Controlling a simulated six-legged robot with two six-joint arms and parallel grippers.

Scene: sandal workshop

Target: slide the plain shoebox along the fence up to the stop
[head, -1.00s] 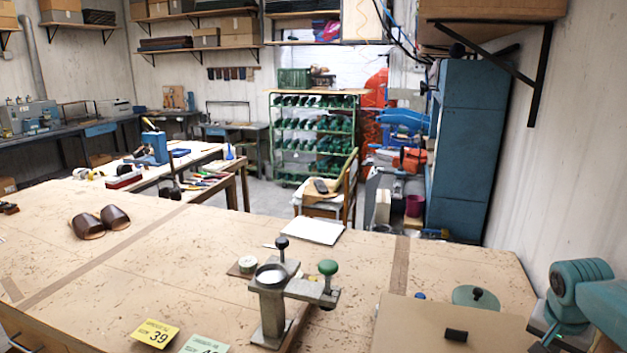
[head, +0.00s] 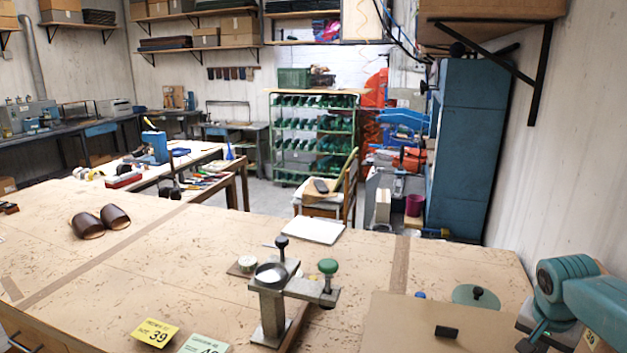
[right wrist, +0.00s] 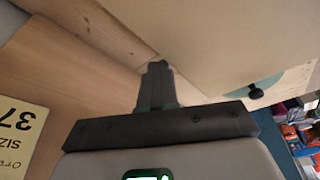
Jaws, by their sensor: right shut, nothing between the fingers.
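The plain shoebox (head: 400,322) is a tan, flat-topped box at the bottom right of the head view, with a small black block (head: 446,332) on top. Its pale side (right wrist: 215,40) fills the upper right of the right wrist view. My right gripper (head: 530,340) is low at the box's right end, partly cut off by the frame. In the right wrist view its fingers (right wrist: 156,70) are shut and empty, close to the box; contact is unclear. A wooden strip (right wrist: 115,38) runs beside the box, possibly the fence. I cannot clearly identify the stop. My left gripper is out of view.
A metal fixture (head: 268,315) with a green knob stands left of the box. A yellow card (head: 157,333) and a green card (head: 203,344) are at the front. A green disc (head: 470,294) with a black knob lies behind the box. Brown sandal parts (head: 88,226) lie far left.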

